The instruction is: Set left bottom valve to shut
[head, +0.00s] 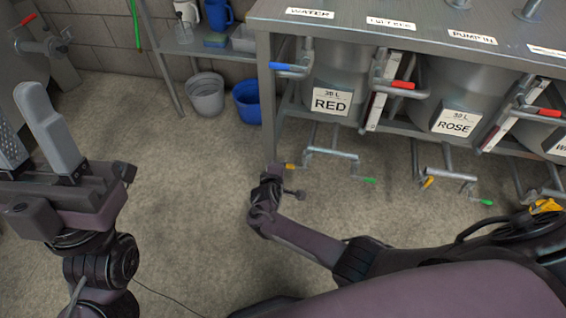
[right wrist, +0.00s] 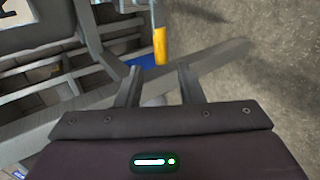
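Below the RED tank (head: 334,85), a low pipe carries a yellow-handled valve (head: 290,166) at its left end and a green-handled valve (head: 369,181) at its right end. My right gripper (head: 277,174) is beside the yellow handle, partly hiding that valve. In the right wrist view my right gripper (right wrist: 158,72) has its fingers apart with nothing between them. The yellow handle (right wrist: 160,46) hangs just beyond the fingertips, in line with the gap. My left gripper (head: 30,135) is open and empty at the far left, away from the valves.
The steel bench (head: 264,90) has a leg close to my right gripper. Red and blue levers sit higher up. The ROSE tank (head: 465,85) stands right, with yellow and green handles below. A grey bucket (head: 206,95) and blue bucket (head: 246,101) stand behind. The middle floor is clear.

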